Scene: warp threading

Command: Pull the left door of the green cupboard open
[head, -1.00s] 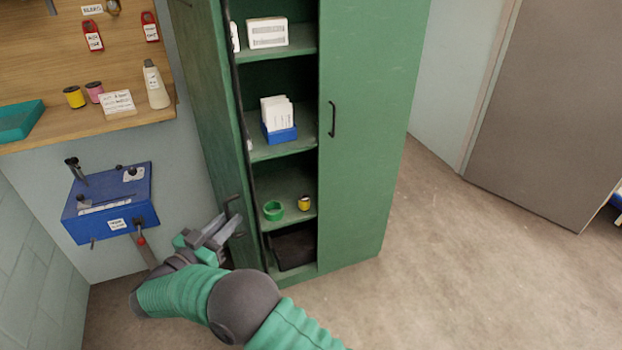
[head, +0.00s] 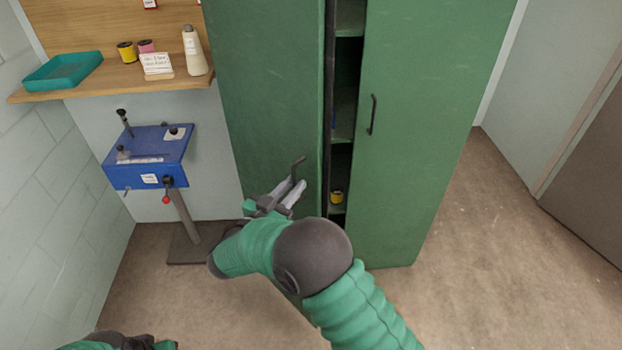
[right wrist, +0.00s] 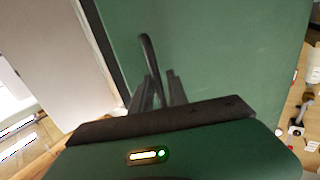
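The green cupboard's left door (head: 265,95) stands ajar in the head view, with a dark free edge and a narrow gap beside it. Its dark bent handle (head: 298,165) shows near that edge and also in the right wrist view (right wrist: 148,55). My right gripper (head: 288,192) is at the handle; in the right wrist view its fingers (right wrist: 161,85) close around the handle's lower part. The right door (head: 425,130), with its own handle, looks shut. Only part of my left gripper (head: 135,342) shows at the bottom left edge, so its fingers are unclear.
A blue machine on a stand (head: 150,160) is left of the cupboard. Above it a wooden shelf (head: 110,92) holds a teal tray, spools and a bottle. A yellow spool (head: 336,197) shows inside the cupboard. Floor (head: 490,240) to the right is clear.

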